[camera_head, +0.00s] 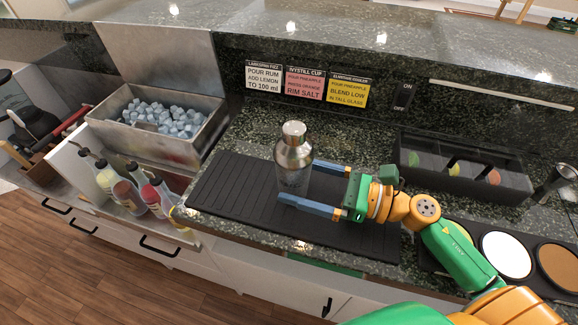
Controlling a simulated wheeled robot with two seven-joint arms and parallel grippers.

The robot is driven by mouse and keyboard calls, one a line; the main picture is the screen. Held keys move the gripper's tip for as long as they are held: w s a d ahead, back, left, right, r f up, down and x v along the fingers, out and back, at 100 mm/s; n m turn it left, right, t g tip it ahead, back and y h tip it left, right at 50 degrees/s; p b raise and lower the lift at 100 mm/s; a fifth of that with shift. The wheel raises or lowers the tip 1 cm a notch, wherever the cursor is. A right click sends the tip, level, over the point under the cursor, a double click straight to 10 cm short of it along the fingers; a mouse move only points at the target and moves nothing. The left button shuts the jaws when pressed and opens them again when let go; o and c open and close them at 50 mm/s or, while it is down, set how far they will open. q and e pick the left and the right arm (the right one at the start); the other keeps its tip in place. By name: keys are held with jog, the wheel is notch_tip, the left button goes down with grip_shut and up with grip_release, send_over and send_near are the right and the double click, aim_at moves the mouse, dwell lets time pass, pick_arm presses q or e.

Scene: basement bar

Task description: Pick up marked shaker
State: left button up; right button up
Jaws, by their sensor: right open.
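A silver metal shaker (293,165) stands upright on a black ribbed bar mat (235,192) in the middle of the camera_head view. A faint marking shows low on its body. My right gripper (296,182) comes from the right with its two blue fingers spread, one on the far side and one on the near side of the shaker. The fingers are open around the shaker's lower body. Whether either finger touches it cannot be told. My left gripper is not in view.
An open metal ice bin (107,118) stands at the left, with several bottles (125,190) in front of it. A black condiment tray (462,172) and round rimmer dishes (506,255) lie at the right. Recipe cards (305,84) hang on the back wall.

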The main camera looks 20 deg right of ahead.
aim_at(279, 174)
jog(key=p+x, duration=0.1)
jog(key=x, duration=0.3)
jog(key=shift+w+a+r, duration=0.15)
jog(key=shift+w, duration=0.1)
jog(key=shift+w+a, duration=0.1)
jog(key=shift+w, duration=0.05)
jog(key=c, duration=0.5)
grip_shut()
